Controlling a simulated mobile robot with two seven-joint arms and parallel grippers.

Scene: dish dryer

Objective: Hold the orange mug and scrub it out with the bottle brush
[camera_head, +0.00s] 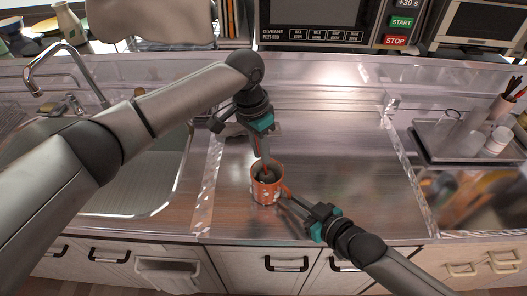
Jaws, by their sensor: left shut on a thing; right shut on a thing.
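The orange mug (267,196) with pale spots stands upright at the front middle of the shiny counter, its opening facing up. My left gripper (262,137) is above it, pointing down, shut on the bottle brush (265,160). The brush runs down into the mug, and its dark head shows partly inside the opening. My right gripper (291,200) comes from the lower right and is shut on the mug at its right side. The exact grip on the mug's handle is too small to tell.
A sink (155,180) with a curved faucet (62,55) is at the left. A tray (440,160) with clear and white cups is at the right. A microwave (318,40) stands at the back. The counter right of the mug is mostly clear.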

